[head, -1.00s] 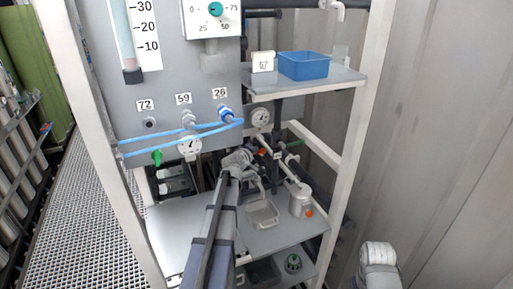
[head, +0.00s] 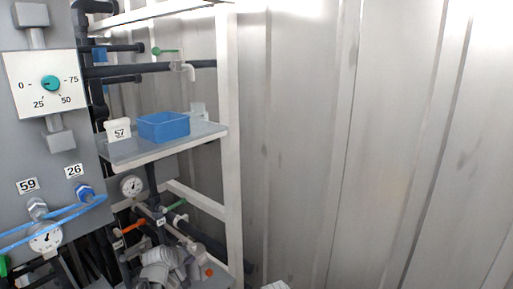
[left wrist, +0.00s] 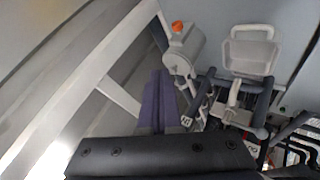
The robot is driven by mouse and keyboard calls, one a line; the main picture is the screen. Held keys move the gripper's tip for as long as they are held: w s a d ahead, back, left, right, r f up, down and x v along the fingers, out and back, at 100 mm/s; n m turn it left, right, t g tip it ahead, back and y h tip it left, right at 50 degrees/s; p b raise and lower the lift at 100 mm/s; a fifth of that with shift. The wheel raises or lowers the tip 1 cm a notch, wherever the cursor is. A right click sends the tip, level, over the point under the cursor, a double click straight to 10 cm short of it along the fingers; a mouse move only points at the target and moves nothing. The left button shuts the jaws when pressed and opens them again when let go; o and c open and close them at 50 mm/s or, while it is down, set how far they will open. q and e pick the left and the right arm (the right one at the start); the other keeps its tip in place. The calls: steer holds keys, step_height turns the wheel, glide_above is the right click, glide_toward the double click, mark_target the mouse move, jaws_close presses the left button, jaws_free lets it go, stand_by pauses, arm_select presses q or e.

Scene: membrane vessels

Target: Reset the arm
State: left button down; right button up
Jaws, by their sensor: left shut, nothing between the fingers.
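My left gripper (left wrist: 158,80) is shut and empty in the left wrist view. In the head view my left wrist shows at the bottom edge, in front of the lower part of the rack, where its fingers are hard to make out. A grey cylindrical vessel with an orange knob (left wrist: 183,48) is just beyond the fingers in the left wrist view. A grey tray with a handle (left wrist: 250,68) lies to the right of it. My right gripper is not in view.
A grey shelf (head: 124,155) holds a blue bin (head: 163,127) and a card marked 57 (head: 118,131). Pipes with an orange-handled valve (head: 134,227) and a round gauge (head: 132,186) lie below. A white post (head: 229,120) stands right. Bare corrugated wall (head: 390,140) fills the right side.

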arm_select(q)
steer(key=s+d+f+m+g+b, duration=0.2)
steer(key=s+d+f+m+g, duration=0.5)
steer(key=s+d, duration=0.65)
steer(key=s+d+f+m+g+y, duration=0.1)
steer(key=s+d+m, duration=0.1)
steer(key=s, duration=0.4)
steer(key=s+d+f+m+g+y+b, duration=0.1)
steer(key=s+d+f+m+y, duration=0.1)
steer(key=s, duration=0.5)
steer(key=shift+f+m+b, duration=0.3)
